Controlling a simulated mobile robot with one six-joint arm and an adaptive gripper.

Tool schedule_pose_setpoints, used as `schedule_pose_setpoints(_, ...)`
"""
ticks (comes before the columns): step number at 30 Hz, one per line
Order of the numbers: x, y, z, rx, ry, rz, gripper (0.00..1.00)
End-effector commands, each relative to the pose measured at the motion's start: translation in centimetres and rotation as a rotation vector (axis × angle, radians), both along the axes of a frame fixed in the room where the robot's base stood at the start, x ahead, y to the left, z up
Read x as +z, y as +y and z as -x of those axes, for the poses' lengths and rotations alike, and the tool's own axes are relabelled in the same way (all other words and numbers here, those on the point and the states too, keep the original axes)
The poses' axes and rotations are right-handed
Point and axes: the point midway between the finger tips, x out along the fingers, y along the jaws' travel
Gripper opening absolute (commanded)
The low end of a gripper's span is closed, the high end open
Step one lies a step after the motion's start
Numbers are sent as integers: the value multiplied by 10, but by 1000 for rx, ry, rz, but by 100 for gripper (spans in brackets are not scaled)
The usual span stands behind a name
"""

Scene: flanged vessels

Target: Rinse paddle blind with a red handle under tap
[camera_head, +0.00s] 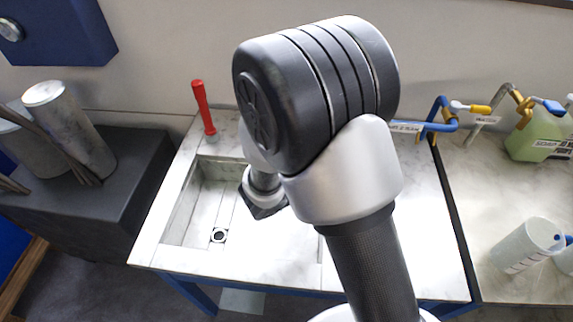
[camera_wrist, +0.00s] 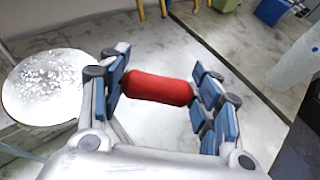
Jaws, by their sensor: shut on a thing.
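In the wrist view, my gripper (camera_wrist: 160,76) is shut on the red handle (camera_wrist: 157,88) of the paddle blind, which lies across between the blue finger pads. A pale round disc (camera_wrist: 42,86) with bright speckles shows left of the left finger; the finger hides any join to the handle. In the head view, my arm hides the gripper and the held handle. An upright red rod (camera_head: 203,110) with a grey foot stands at the sink's back edge; I cannot tell whether it is a tap lever. The sink basin (camera_head: 205,207) has a drain.
Blue pipework (camera_head: 437,124) with a yellow-handled valve stands at the back right. Right of it are a green soap bottle (camera_head: 540,130) and a white beaker (camera_head: 527,245). Grey cylinders (camera_head: 70,130) stand on a dark block at left. A gap separates the sink bench from the right bench.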

Motion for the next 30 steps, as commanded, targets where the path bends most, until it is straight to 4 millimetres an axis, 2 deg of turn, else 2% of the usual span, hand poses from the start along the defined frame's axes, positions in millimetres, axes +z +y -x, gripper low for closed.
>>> schedule_pose_setpoints(8, 1, 0, 0, -1, -4, 1, 12)
schedule_pose_setpoints(20, 1, -11, -3, -2, -4, 1, 12)
schedule_pose_setpoints(30, 1, -9, -3, 0, -4, 1, 12)
